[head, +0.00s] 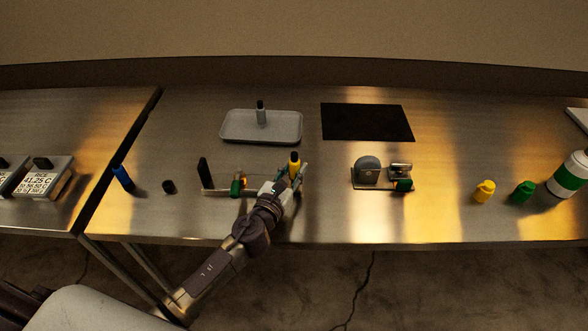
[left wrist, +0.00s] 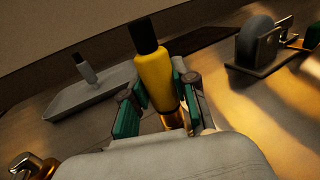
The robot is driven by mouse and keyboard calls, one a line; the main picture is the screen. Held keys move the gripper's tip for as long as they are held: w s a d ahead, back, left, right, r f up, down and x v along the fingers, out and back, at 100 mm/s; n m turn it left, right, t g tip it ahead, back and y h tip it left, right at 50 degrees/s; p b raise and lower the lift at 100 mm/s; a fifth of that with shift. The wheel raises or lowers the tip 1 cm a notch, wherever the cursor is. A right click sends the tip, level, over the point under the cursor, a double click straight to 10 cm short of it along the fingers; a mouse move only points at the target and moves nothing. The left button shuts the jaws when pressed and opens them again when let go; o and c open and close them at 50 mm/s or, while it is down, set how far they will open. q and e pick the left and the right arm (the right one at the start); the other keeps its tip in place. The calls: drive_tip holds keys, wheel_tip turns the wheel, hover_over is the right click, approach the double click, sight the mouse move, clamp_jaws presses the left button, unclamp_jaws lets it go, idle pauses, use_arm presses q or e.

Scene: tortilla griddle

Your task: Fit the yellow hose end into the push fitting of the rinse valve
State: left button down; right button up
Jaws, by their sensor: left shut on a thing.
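My left gripper (head: 290,179) is shut on the yellow hose end (head: 294,163), a yellow cylinder with a black tip. In the left wrist view the yellow hose end (left wrist: 156,76) stands between the green finger pads, roughly upright and leaning a little left, black tip up. Left of the gripper is a bench fixture with a black upright plate (head: 205,172) and a green and brass fitting (head: 237,186). Right of it is another fixture with a grey rounded block (head: 367,169), a metal cylinder and a green end (head: 403,185). I cannot tell which is the rinse valve. My right gripper is out of view.
A grey tray (head: 235,139) holding a grey black-topped bottle and a black mat (head: 366,122) lie behind. A blue cylinder (head: 122,177) and a black cap (head: 168,187) are left. Yellow (head: 484,191) and green (head: 523,192) pieces and a bottle (head: 571,173) stand right.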

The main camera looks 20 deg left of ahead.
use_arm(q)
drive_tip(key=c, duration=0.8)
unclamp_jaws()
drive_tip(key=shift+f, duration=0.15)
drive_tip(key=shift+s, duration=0.25)
drive_tip(key=s, duration=0.3)
drive_tip(key=s+a, duration=0.1)
drive_tip(key=s, duration=0.7)
drive_tip(key=shift+s+a, duration=0.25)
drive_tip(key=shift+a, duration=0.1)
drive_tip(key=shift+f, duration=0.1)
